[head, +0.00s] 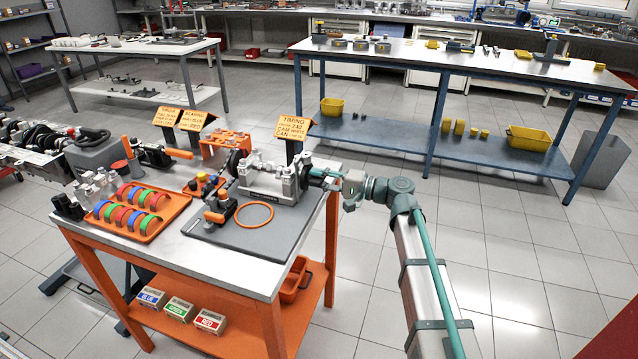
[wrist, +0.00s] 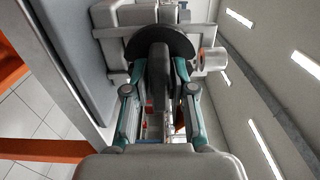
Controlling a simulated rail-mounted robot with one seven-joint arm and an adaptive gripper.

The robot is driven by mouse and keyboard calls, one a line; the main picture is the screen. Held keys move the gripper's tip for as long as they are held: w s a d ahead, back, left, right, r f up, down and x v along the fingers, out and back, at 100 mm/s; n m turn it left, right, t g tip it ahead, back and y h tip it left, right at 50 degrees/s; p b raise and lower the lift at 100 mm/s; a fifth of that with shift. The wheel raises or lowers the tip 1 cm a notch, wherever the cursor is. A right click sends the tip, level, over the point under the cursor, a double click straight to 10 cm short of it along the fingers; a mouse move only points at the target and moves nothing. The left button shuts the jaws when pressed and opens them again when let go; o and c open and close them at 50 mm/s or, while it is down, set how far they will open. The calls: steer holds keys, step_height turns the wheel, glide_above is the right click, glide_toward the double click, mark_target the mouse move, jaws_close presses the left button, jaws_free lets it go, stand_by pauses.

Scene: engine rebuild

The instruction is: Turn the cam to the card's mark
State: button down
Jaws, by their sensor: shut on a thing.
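The engine block (head: 268,181), a grey metal unit, sits on a grey mat at the right end of the orange-legged bench. The orange timing card (head: 296,127) stands behind it; its heading reads TIMING, but the smaller lines are not surely legible. My gripper (head: 329,178) reaches in from the right at the block's right end. In the wrist view my gripper (wrist: 160,72) is shut on the cam's dark grey bar (wrist: 158,82), with a finger on each side. A black disc (wrist: 160,38) lies behind the bar. I cannot make out a mark on the cam.
An orange ring (head: 254,216) and an orange-handled tool (head: 218,209) lie on the mat (head: 245,236). An orange tray (head: 160,226) of coloured half-rings is at the left. A blue-legged table (head: 400,55) stands behind. The floor right of the bench is clear apart from my arm.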

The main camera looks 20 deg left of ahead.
stand_by(0.3)
steer(key=c, duration=1.1)
jaws_free()
steer(key=d, duration=1.2)
